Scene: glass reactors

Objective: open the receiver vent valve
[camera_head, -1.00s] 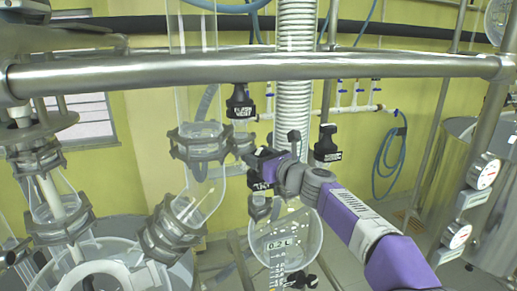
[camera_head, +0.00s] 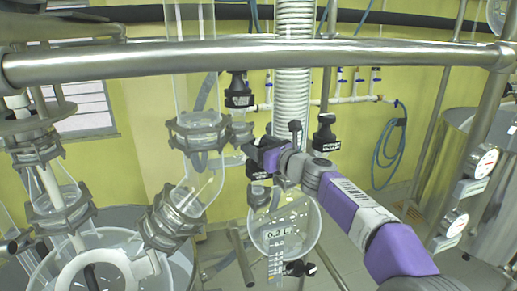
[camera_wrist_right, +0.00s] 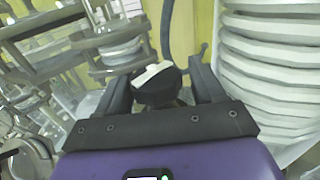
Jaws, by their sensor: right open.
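A black valve knob (camera_wrist_right: 157,86) with a pale top face sits between the fingers of my right gripper (camera_wrist_right: 163,76) in the right wrist view. The fingers are open on either side of it, with a visible gap on the right; I cannot tell whether either finger touches it. In the head view my right gripper (camera_head: 252,163) reaches in from the right, beside the glass column and above the receiver flask (camera_head: 287,232). Black labelled parts crowd there, and the label is too small to read. My left gripper is not in view.
Other black labelled handles hang at the upper left (camera_head: 239,91) and right (camera_head: 325,134) of my gripper. A steel rail (camera_head: 250,58) crosses above. A white corrugated hose (camera_head: 292,95) stands behind, and glass piping with clamps (camera_head: 199,130) is close on the left.

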